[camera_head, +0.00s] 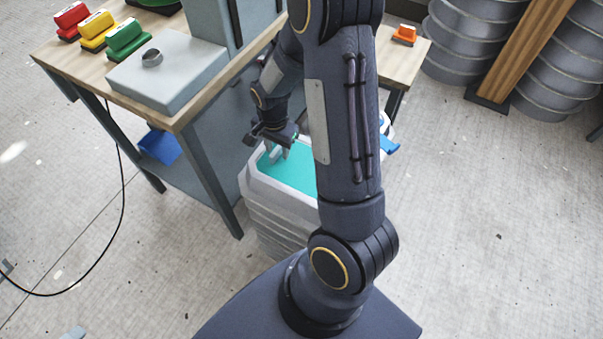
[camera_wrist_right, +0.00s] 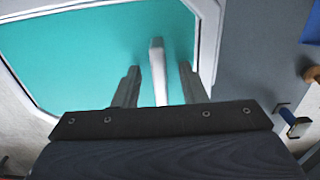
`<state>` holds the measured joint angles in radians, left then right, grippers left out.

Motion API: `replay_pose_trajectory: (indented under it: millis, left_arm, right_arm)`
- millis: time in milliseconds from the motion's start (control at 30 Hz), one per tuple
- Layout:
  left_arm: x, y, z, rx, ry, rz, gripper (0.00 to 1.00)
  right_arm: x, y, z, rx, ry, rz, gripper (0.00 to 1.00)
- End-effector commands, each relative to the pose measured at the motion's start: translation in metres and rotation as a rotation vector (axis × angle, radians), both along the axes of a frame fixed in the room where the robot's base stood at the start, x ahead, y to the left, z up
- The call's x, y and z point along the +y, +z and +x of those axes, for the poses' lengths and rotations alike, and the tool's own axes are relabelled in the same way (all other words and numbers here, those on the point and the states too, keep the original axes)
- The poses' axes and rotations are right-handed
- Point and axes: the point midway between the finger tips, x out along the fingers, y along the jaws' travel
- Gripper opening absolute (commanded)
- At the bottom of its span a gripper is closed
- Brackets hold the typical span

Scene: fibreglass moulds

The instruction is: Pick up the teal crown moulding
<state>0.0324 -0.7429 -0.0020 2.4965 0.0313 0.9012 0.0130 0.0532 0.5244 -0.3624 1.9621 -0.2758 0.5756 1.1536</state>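The teal moulding (camera_head: 291,171) is a flat teal surface with a pale rim, on top of a pale grey stack beside the workbench. My arm hides its right part in the head view. In the right wrist view the teal surface (camera_wrist_right: 85,55) fills much of the upper left, and a pale upright bar (camera_wrist_right: 157,65) stands out from it. My right gripper (camera_wrist_right: 158,88) is open, with one finger on each side of the bar and a visible gap to both. In the head view the right gripper (camera_head: 277,150) is over the teal surface's back left part. My left gripper is not in view.
The wooden workbench (camera_head: 70,68) at left holds a grey box (camera_head: 170,72) and red, yellow and green blocks. A blue bin (camera_head: 160,146) is on its lower shelf. A blue object (camera_head: 389,146) is right of the stack. Grey ribbed drums stand back right. Floor at right is clear.

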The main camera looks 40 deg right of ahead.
Motion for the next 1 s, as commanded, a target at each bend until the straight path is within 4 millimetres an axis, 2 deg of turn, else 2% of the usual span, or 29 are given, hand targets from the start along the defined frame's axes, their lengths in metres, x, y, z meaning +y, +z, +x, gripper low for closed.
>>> replay_pose_trajectory:
  millis: [100,400,1000]
  left_arm:
    - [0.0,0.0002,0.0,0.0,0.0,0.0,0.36]
    - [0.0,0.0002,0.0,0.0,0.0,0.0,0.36]
    - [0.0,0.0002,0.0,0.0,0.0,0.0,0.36]
  right_arm:
    - [0.0001,0.0004,0.0001,0.0,0.0,0.0,0.38]
    - [0.0,0.0006,0.0001,-0.001,0.0,0.0,0.0]
    - [0.0,0.0009,0.0002,-0.001,0.0,0.0,0.0]
